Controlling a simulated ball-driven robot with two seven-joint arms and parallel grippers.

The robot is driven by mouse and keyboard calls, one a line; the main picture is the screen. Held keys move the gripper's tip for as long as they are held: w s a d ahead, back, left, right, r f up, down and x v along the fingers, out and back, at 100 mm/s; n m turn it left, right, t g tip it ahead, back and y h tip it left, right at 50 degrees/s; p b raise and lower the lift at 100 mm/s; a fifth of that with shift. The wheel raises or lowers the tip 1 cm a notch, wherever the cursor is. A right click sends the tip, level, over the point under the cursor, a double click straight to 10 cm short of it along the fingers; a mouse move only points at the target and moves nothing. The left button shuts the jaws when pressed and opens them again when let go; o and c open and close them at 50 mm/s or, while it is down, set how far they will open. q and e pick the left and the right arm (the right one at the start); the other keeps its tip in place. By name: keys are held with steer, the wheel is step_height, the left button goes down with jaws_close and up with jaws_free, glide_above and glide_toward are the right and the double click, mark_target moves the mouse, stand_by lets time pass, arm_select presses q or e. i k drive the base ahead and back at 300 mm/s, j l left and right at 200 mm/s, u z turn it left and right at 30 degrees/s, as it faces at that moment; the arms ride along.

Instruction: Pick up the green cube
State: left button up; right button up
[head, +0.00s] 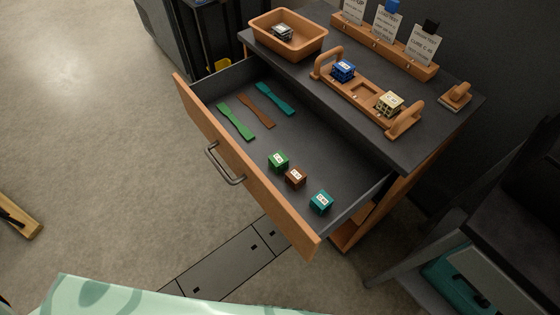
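The green cube (279,161) lies in the open drawer (310,137) of a dark-topped cabinet, with a pale label on its top. A brown cube (296,177) sits close beside it, and a teal cube (321,202) lies nearer the drawer's right end. The green cube is in plain sight, with nothing on top of it. Neither of my grippers shows in the head view.
Green (236,121), brown (257,105) and teal (275,99) flat strips lie at the drawer's left.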

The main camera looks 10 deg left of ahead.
mark_target(278, 161)
steer(key=k+j+z, duration=0.25)
steer(key=j+z, duration=0.15)
steer(key=k+j+z, duration=0.3)
steer(key=j+z, duration=0.15)
steer(key=j, duration=0.1)
